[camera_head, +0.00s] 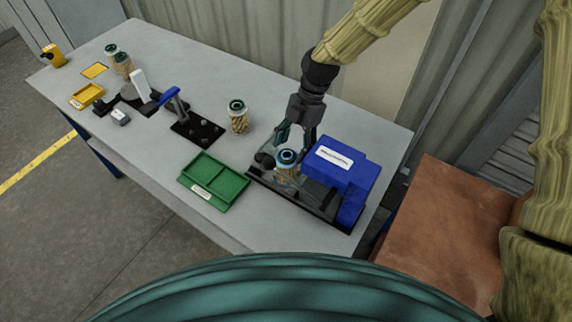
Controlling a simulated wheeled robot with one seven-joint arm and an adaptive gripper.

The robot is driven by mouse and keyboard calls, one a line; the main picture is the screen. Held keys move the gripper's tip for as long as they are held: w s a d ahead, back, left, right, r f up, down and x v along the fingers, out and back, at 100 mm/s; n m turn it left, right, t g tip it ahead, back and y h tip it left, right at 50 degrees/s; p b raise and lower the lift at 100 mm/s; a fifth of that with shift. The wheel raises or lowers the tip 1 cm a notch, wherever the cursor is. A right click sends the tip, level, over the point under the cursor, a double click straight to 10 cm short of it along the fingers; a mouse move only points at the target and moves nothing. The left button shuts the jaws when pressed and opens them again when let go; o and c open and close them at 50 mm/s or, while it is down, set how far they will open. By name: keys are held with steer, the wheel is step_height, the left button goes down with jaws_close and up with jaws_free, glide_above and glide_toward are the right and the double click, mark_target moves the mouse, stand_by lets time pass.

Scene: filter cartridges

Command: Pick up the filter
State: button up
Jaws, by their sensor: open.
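A filter cartridge with a blue top ring (286,168) stands upright in the dark fixture (332,218) at the right end of the table. A second filter cartridge with a green top (238,118) stands upright on the bare table to the left. Two more green-topped cartridges (123,67) stand at the far left. My gripper (293,145) points down just above and behind the blue-ringed cartridge. Its jaws are open and seem empty. Whether a finger touches that cartridge, I cannot tell.
A blue machine housing (343,167) stands close to the right of my gripper. A green tray (214,181) lies left of the fixture. A black stand with a blue lever (197,131), yellow trays (87,96) and a yellow device (53,56) lie further left. The table's front left is clear.

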mark_target(287, 164)
steer(key=shift+p+x, duration=1.05)
steer(key=shift+x, duration=2.35)
steer(key=shift+c, duration=0.4)
steer(key=c, duration=0.8)
steer(key=shift+o, duration=0.2)
